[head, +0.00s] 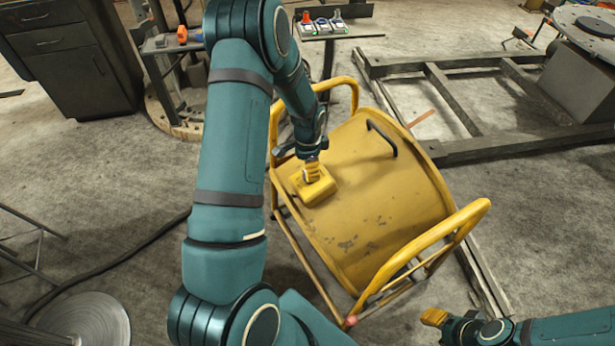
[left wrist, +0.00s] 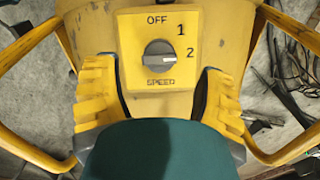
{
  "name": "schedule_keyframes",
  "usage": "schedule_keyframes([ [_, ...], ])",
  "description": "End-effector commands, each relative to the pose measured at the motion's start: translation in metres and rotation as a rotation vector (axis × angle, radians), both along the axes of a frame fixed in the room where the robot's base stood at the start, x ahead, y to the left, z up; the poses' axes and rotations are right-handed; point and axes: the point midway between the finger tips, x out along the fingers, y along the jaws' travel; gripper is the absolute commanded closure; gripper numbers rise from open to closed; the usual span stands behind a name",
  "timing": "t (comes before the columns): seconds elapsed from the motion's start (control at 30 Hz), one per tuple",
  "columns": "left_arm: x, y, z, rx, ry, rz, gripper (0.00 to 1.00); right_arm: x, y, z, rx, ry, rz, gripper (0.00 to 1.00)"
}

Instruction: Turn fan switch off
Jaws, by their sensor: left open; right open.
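The yellow drum fan (head: 385,205) stands on the floor in the middle of the head view. Its switch box (head: 316,186) sits on the drum's left side. In the left wrist view, the grey round fan switch (left wrist: 160,56) is on a yellow plate marked OFF, 1, 2 and SPEED. Its light mark appears to point right, towards 2. My left gripper (head: 312,170) is over the box. In the left wrist view, its yellow fingers (left wrist: 158,98) are open and apart, below and to either side of the switch. My right gripper (head: 434,317) is open and empty at lower right.
Yellow tube rails (head: 430,240) flank the drum, and a black handle (head: 382,136) stands on its top. A dark steel frame (head: 480,100) lies behind it to the right. A dark cabinet (head: 75,65) stands at the back left.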

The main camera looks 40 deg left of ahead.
Motion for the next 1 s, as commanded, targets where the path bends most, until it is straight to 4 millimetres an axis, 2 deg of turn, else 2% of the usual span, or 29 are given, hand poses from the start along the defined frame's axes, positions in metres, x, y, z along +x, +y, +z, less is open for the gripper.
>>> schedule_keyframes([
  [0.03,0.0,0.0,-0.012,0.0,0.002,0.0,0.3,-0.001,0.0,-0.003,0.0,0.002,0.002,0.55],
  [0.1,-0.001,0.0,-0.023,-0.001,0.003,0.0,0.3,-0.001,0.0,-0.005,0.0,0.003,0.002,0.55],
  [0.3,0.0,0.001,-0.042,0.0,0.0,0.001,0.3,-0.002,0.0,-0.008,0.0,0.003,0.003,0.55],
  [0.7,0.0,0.001,-0.047,0.0,-0.001,0.001,0.28,-0.002,0.0,-0.008,0.001,0.004,0.004,0.55],
  [0.9,0.0,0.0,-0.047,-0.001,-0.001,0.001,0.96,-0.002,0.0,-0.008,0.0,0.003,0.003,0.55],
  [1.0,0.0,0.0,-0.047,-0.001,-0.001,0.001,0.97,-0.002,0.0,-0.008,0.0,0.003,0.003,0.55],
])
